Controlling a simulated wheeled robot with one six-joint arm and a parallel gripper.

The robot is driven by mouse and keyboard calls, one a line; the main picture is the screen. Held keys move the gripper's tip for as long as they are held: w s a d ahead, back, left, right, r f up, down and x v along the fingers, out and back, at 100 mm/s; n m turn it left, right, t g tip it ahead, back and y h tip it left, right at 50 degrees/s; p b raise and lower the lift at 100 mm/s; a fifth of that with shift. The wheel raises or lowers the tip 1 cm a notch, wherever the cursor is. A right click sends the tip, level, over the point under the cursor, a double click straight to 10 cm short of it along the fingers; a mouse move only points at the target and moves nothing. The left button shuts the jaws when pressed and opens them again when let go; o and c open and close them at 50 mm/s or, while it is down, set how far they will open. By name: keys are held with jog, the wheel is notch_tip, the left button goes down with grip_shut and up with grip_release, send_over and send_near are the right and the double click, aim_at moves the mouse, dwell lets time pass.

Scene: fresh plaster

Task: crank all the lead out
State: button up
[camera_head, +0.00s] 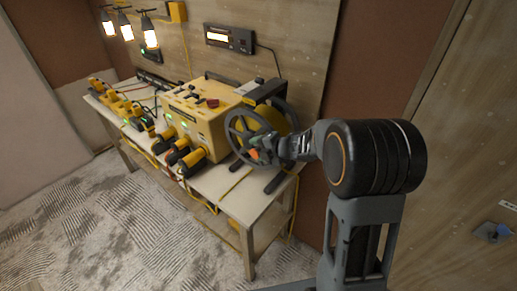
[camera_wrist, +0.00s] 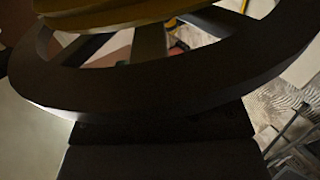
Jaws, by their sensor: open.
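A dark spoked wheel (camera_head: 229,137) stands on the near right end of the workbench, in front of a yellow reel drum (camera_head: 268,117). In the wrist view the wheel's thick rim (camera_wrist: 150,85) crosses close to the lens, with part of the yellow drum (camera_wrist: 105,14) above it. My gripper (camera_head: 279,149) is at the right side of the wheel and is open. The rim and my gripper overlap in the head view, so I cannot tell whether they touch. My fingertips are not clear in the wrist view. A small orange part (camera_head: 254,154) shows inside the wheel.
Yellow tools (camera_head: 125,105) lie at the far left end. A display (camera_head: 229,38) and lit lamps (camera_head: 126,32) are above. The carpet (camera_head: 100,225) in front is clear.

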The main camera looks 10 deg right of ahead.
jog(key=v, duration=1.3)
jog(key=shift+s+d+r+b, duration=0.2)
jog(key=shift+s+b, duration=0.1)
